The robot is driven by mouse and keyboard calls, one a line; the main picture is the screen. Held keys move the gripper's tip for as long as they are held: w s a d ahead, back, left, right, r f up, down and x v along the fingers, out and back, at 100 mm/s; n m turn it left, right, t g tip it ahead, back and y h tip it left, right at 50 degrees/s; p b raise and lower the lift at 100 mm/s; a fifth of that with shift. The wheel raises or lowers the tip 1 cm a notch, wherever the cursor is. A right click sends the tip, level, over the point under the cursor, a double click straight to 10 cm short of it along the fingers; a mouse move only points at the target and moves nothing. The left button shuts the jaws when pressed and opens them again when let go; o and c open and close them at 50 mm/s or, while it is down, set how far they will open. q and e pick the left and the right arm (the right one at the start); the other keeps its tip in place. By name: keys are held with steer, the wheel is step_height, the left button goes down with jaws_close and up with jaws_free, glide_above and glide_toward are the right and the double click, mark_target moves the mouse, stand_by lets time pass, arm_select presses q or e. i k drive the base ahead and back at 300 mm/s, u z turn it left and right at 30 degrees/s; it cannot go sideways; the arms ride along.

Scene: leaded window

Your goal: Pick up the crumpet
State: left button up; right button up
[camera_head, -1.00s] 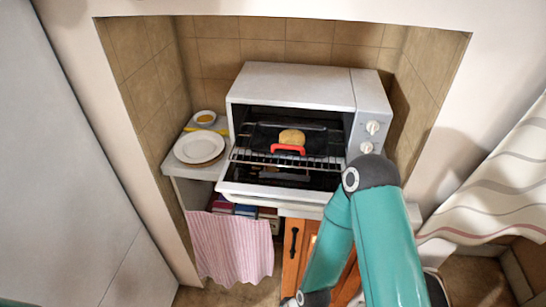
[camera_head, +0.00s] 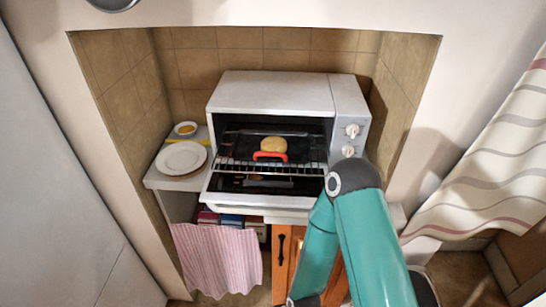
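The crumpet (camera_head: 273,145) is a small, round, pale golden piece. It rests on a dark tray (camera_head: 240,148) inside the open white toaster oven (camera_head: 270,93). A red handle (camera_head: 270,156) stands at the tray's front, just before the crumpet. The oven door is down and the wire rack (camera_head: 235,163) shows. A teal arm of mine comes up from the lower right and bends in front of the oven's right side. Its gripper cannot be made out. No gripper is near the crumpet, and no other arm shows.
A white plate (camera_head: 181,158) and a small bowl (camera_head: 186,128) with yellow-orange contents stand on the shelf left of the oven. Tiled alcove walls close in on both sides. A pink striped cloth (camera_head: 217,258) hangs below. A striped curtain (camera_head: 490,165) hangs at the right.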

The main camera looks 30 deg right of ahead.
mark_target(271, 143)
steer(key=u, duration=0.95)
steer(key=i, duration=0.15)
steer(key=z, duration=2.95)
steer(key=k, duration=1.5)
steer(key=u, duration=0.9)
steer(key=i, duration=1)
